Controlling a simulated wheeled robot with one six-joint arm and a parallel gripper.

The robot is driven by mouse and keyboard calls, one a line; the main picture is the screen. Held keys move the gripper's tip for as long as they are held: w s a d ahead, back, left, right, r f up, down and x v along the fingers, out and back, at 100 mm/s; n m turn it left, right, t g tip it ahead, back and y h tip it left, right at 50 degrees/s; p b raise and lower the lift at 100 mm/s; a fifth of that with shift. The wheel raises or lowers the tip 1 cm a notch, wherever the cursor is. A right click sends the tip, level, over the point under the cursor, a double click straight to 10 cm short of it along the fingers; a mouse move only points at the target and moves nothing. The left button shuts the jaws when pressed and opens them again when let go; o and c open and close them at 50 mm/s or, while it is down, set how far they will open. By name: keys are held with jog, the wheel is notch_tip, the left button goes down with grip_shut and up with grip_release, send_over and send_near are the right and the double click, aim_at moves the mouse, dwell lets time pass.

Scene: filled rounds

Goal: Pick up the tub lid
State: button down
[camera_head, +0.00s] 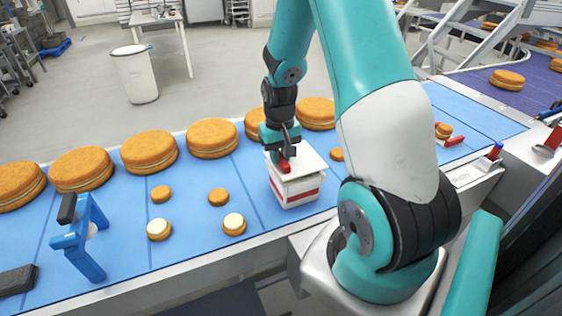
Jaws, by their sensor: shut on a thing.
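The white, square tub lid (312,163) is at the top of a white tub (296,190) with a red band, on the blue belt right of the picture's middle. My gripper (285,163) comes down from above and is shut on the lid at a small red part near its left side. The gripper hides part of the lid. The lid lies level over the tub; I cannot tell whether a small gap separates them.
Large filled rounds (149,150) line the belt's far side. Several small rounds (219,197) lie left of the tub, with a blue stand (82,240) farther left. Small red-handled items (453,140) lie to the right. My arm hides part of the belt.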

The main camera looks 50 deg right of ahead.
notch_tip(320, 180, up, 23)
jog(key=p, duration=0.2)
jog(key=shift+f, duration=0.2)
dwell(0.4)
